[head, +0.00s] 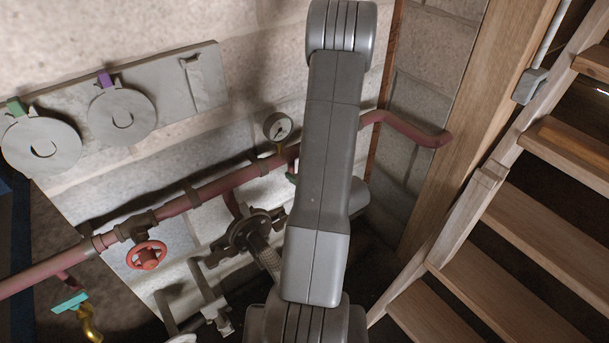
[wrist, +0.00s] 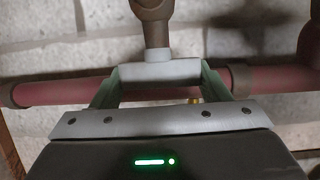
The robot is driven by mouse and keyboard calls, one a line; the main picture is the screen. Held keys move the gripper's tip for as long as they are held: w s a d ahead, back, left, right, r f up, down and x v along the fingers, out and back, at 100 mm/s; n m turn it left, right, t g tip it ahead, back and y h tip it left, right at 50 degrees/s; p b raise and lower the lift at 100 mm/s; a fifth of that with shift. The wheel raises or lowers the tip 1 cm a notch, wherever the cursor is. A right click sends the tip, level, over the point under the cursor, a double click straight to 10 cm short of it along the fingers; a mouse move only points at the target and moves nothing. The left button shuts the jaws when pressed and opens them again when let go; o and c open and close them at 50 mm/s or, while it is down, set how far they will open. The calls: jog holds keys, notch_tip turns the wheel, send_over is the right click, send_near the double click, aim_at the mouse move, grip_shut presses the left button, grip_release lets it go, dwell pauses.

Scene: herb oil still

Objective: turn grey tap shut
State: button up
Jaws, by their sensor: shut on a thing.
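The grey tap shows in the wrist view as a short grey bar handle (wrist: 160,72) on a brown stem (wrist: 152,25). The bar lies across the picture, roughly parallel to the red pipe (wrist: 50,92) behind it. My gripper (wrist: 160,78) is shut on the handle, with one green finger at each end of the bar. In the head view my arm hides the grey tap and nearly all of the gripper; only a bit of green shows beside the arm, by the pipe (head: 225,183).
A gauge (head: 278,127) stands on the pipe just left of my arm. A red handwheel (head: 147,255) and a teal-handled brass tap (head: 70,302) are further left. A dark flange (head: 247,232) sits below the pipe. Wooden stairs (head: 500,255) fill the right side.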

jog(key=o, duration=1)
jog(key=shift+c, duration=0.2)
jog(key=shift+s, duration=0.1)
jog(key=v, duration=1.3)
jog(key=shift+s+r+p, duration=0.2)
jog(key=shift+s+p, duration=0.05)
jog(key=shift+p, duration=0.15)
jog(key=shift+w+f, duration=0.1)
jog(key=shift+b+x, duration=0.35)
jog(key=shift+x, duration=6.35)
jog(key=shift+d, duration=0.15)
